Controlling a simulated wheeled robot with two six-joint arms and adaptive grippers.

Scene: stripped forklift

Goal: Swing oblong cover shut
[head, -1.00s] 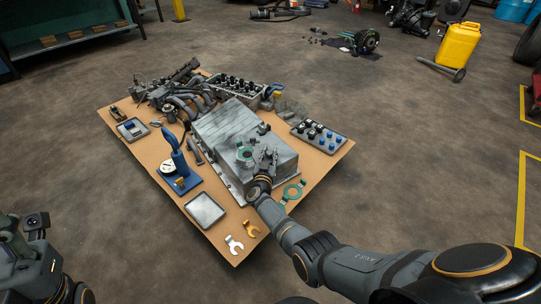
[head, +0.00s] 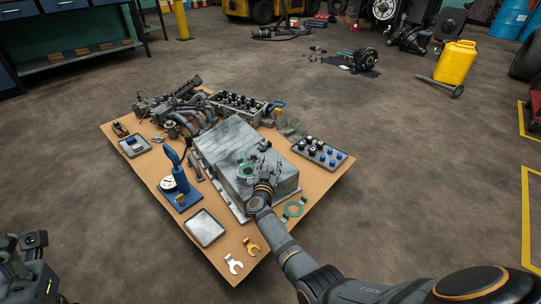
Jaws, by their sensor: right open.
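A large grey metal housing (head: 225,142) sits in the middle of the brown board, with a flat, streaked top. A green ring (head: 246,172) lies on its top towards the near end. My right gripper (head: 261,166) is over the near right part of that top, just right of the ring. Its jaws are open with nothing clearly between them. The gripper and wrist hide part of the housing's near end. I cannot clearly pick out the oblong cover or its hinge; small grey parts by the jaws blend with the gripper. Only part of my left arm shows, at the lower left.
A second green ring (head: 293,210) lies on the board right of my right wrist. A tray of caps (head: 319,152) is at the right.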

